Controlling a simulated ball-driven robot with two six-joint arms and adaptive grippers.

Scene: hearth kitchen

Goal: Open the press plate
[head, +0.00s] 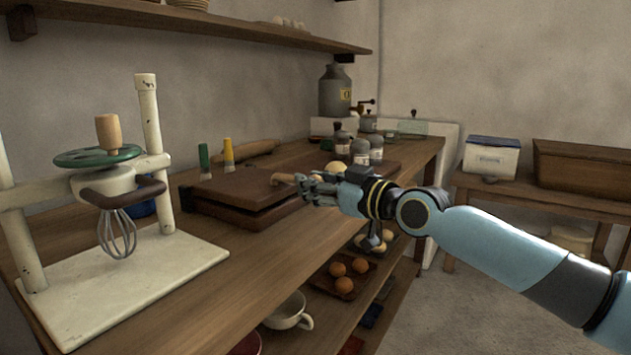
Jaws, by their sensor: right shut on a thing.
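The press (240,187) is a flat, dark brown block on the wooden counter, with an upper plate lying over a lower base. The upper plate looks level or nearly so; I cannot tell whether there is a gap beneath it. A light wooden handle (283,179) shows at the plate's right side. My right gripper (306,186) is at that handle, shut on it, with its arm coming in from the right. The fingers hide part of the handle and the plate's right corner. My left gripper is not in view.
A whisk stand (110,290) fills the left of the counter. Bottles (361,150) stand beyond my gripper. A lower shelf holds eggs (338,269) and a cup (288,314).

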